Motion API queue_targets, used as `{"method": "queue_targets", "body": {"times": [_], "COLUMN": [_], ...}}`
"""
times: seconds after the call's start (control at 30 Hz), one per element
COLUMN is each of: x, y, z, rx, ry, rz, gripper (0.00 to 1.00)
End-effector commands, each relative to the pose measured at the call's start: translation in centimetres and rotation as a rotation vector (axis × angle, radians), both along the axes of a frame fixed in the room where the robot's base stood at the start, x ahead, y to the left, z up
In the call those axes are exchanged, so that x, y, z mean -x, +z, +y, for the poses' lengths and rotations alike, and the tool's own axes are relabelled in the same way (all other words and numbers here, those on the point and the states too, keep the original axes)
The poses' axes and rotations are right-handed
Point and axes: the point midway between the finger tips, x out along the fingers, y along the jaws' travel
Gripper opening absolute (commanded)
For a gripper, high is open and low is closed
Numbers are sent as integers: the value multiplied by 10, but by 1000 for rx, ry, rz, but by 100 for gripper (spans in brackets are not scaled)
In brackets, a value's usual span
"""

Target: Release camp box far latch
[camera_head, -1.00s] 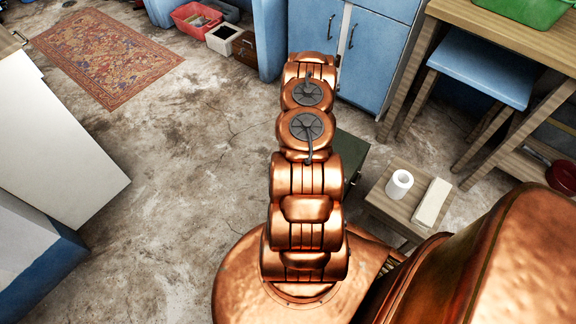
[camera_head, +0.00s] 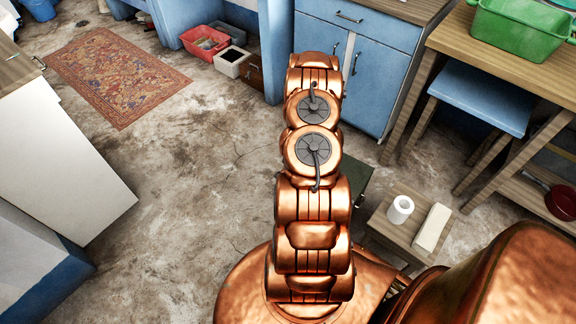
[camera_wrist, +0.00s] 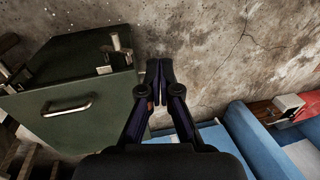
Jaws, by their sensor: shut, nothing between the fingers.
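The camp box is a dark green box (camera_wrist: 95,110) with a metal carry handle (camera_wrist: 67,106), at the left of the wrist view. A metal latch (camera_wrist: 121,48) stands up at its upper right corner, and another metal latch (camera_wrist: 12,76) shows at its left end. I cannot tell which is the far one. My gripper (camera_wrist: 160,66) is shut and empty, just right of the box's right edge and apart from the right-hand latch. In the head view the box (camera_head: 355,187) is mostly hidden behind my arm, and my gripper is hidden.
A small wooden stool (camera_head: 388,229) with a white roll (camera_head: 399,210) and a pale block (camera_head: 432,228) stands right of the box. Blue cabinets (camera_head: 372,80) and a wooden table (camera_head: 520,75) are behind. The stone floor (camera_head: 190,180) on the left is clear.

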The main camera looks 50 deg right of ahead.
Motion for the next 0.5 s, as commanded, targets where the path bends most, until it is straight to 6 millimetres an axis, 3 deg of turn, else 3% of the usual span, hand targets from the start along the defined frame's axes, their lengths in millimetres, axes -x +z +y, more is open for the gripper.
{"method": "queue_targets", "body": {"times": [0.03, 0.2, 0.5], "x": [-2, -5, -6], "y": [12, 24, 26], "z": [-1, 0, 0], "rx": [2, 1, 0], "ry": [1, 2, 0], "rz": [-1, -2, -1], "gripper": [0, 0, 0]}}
